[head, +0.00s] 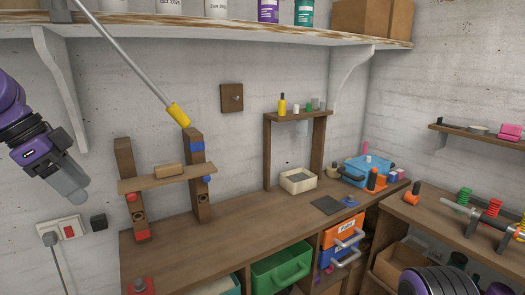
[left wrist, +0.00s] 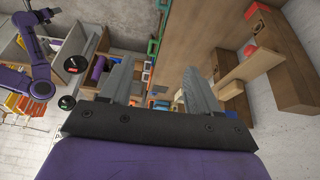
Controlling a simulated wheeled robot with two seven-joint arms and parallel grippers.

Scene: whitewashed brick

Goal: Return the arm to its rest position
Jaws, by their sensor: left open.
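My left gripper (head: 72,190) hangs at the left of the head view, at the end of my purple arm, in the air in front of the wall. It is left of the wooden stand with a crossboard and clear of it. In the left wrist view its two grey fingers (left wrist: 155,80) are spread apart with nothing between them. My right gripper cannot be made out in either view; a purple part at the bottom right of the head view looks like my other arm.
The wooden stand (head: 196,170) bears a small block (head: 169,171) on its crossboard. A rod with a yellow end (head: 179,115) slants down above it. The workbench (head: 240,228) holds a small rack, a cream tray (head: 298,186) and a blue box. A shelf (head: 210,19) runs overhead.

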